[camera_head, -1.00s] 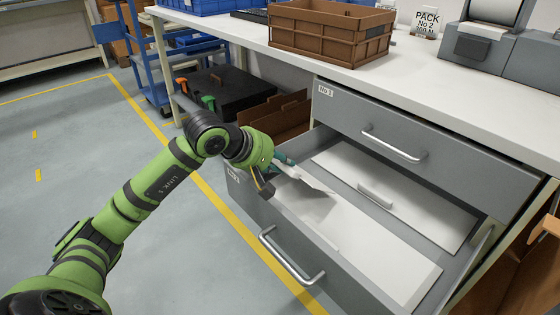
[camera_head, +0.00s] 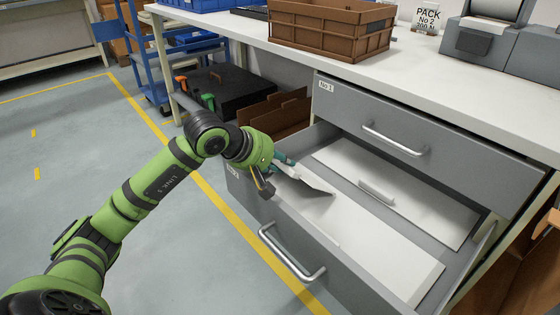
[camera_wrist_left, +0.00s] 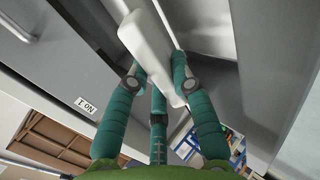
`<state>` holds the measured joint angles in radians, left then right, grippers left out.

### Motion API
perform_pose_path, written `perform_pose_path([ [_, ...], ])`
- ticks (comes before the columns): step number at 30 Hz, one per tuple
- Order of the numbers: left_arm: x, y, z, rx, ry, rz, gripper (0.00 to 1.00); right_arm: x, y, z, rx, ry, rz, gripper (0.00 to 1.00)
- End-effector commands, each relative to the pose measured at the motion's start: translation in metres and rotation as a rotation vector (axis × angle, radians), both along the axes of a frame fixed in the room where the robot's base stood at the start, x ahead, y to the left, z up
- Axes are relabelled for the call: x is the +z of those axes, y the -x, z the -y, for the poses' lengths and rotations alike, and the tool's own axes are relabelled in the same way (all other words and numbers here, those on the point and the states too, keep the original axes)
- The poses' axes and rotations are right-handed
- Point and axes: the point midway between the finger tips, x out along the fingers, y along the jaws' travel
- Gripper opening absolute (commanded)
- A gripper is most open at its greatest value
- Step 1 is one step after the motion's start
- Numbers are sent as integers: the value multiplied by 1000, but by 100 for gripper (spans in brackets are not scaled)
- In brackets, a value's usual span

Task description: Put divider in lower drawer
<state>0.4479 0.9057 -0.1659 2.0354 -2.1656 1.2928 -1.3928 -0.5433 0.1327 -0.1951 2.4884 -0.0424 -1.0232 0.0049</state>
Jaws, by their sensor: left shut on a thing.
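The divider (camera_head: 307,178) is a thin pale plate. My left gripper (camera_head: 281,165) is shut on it and holds it tilted over the left part of the open lower drawer (camera_head: 335,287). In the left wrist view, the teal fingers of my left gripper (camera_wrist_left: 160,85) are closed on the white divider (camera_wrist_left: 153,45). I cannot tell whether its lower edge touches the drawer floor. The drawer has a pale floor and a raised bar (camera_head: 376,192) on it. My right gripper is not in view.
The shut upper drawer (camera_head: 440,165), labelled No 1, is above and behind the open one. A brown crate (camera_head: 330,38) and a grey printer (camera_head: 482,40) stand on the white worktop (camera_head: 230,25). Open floor (camera_head: 90,170) lies to the left.

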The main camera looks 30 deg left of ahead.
Motion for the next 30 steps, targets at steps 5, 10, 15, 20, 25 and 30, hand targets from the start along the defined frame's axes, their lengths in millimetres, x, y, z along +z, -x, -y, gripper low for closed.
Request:
perform_pose_path([
  [5,1,0,0,1,0,2,0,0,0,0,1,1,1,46],
  [10,1,0,0,1,0,2,51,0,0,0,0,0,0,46],
  [15,1,0,0,0,0,1,51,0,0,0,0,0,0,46],
  [20,3,3,-2,1,-2,1,51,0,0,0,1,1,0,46],
  [25,17,19,-8,1,-6,1,51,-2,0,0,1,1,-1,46],
  [30,33,37,-15,2,-4,0,51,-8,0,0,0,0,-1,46],
])
